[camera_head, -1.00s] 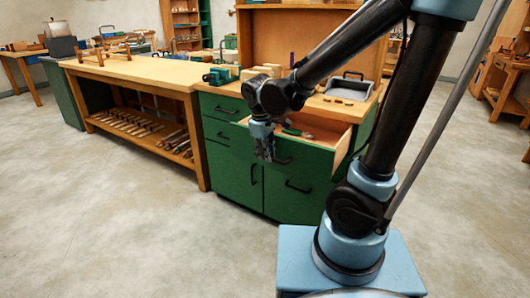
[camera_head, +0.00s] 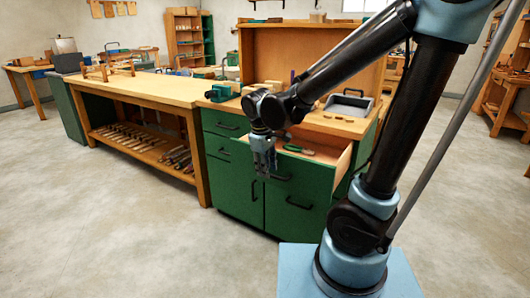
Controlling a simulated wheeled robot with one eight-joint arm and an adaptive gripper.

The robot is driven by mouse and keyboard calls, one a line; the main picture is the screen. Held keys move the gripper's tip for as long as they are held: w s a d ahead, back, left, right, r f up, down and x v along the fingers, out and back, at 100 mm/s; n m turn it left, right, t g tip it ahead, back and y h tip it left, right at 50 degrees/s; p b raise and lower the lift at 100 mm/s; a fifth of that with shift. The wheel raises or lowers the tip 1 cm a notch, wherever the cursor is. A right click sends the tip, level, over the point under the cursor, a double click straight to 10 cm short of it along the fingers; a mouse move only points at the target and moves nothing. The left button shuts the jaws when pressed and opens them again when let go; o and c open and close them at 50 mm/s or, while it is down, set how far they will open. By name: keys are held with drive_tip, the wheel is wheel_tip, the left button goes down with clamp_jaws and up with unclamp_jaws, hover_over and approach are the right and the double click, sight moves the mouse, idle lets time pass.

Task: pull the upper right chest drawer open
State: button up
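The upper right chest drawer (camera_head: 312,180) is part of the green chest (camera_head: 235,185). It stands pulled out, with its wooden inside and right side wall (camera_head: 344,157) showing. A green-handled tool (camera_head: 298,150) lies in it. Its dark handle (camera_head: 280,177) shows on the green front, just right of my gripper. My gripper (camera_head: 264,168) points down at the left part of the drawer front and covers some of it. Its fingers are small and dark here. I cannot tell whether they are open or shut, or touch the drawer.
A long wooden workbench (camera_head: 150,87) with tools on its lower shelf joins the chest on the left. A grey tray (camera_head: 350,105) and wooden blocks (camera_head: 270,86) stand on the chest top. The concrete floor (camera_head: 120,230) in front is clear.

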wheel_tip(320, 180, up, 10)
drive_tip(key=s, duration=0.2)
drive_tip(key=shift+a+r, duration=0.25)
drive_tip(key=shift+a, duration=0.2)
